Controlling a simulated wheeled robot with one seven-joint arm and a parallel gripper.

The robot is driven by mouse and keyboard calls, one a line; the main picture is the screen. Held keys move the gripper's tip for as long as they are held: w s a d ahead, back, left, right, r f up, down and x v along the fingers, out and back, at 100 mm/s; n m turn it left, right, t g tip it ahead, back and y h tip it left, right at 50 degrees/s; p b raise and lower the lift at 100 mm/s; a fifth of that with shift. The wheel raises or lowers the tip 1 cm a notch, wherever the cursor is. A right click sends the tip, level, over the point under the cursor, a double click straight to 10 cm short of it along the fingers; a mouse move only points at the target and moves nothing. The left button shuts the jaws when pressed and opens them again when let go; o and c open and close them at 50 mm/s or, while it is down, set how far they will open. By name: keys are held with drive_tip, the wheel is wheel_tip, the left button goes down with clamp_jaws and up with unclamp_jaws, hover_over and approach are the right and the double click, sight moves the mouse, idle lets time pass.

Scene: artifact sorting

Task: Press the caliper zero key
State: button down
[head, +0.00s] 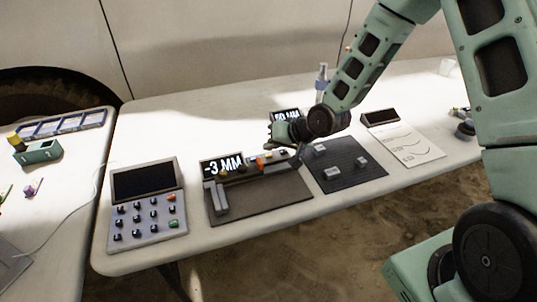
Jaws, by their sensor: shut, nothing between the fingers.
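The caliper station is a dark board (262,198) on the white table, with a grey upright jaw (219,198) at its left. Its display (222,166) reads "-3 MM". A small orange block (261,163) and other small parts sit along the bar in front of and right of the display; no key label is legible, so I cannot tell which is the zero key. My gripper (297,158) is shut and empty, above the right end of the caliper bar. My wrist hides part of the area behind; contact cannot be told.
A keypad with a dark screen (146,183) stands left of the caliper. A dark mat (345,172) with small pale blocks lies to its right, partly below my arm. A second display (287,115) stands behind. A white sheet (408,145) lies further right.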

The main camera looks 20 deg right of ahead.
drive_tip(key=shift+f, duration=0.15)
drive_tip(key=shift+f, duration=0.3)
drive_tip(key=shift+f+b, duration=0.3)
drive_tip(key=shift+b, duration=0.1)
idle(0.7)
idle(0.4)
drive_tip(key=shift+r+p, duration=0.75)
drive_tip(key=shift+r, duration=0.15)
wheel_tip(320, 180, up, 5)
drive_tip(key=p, duration=0.4)
idle(0.5)
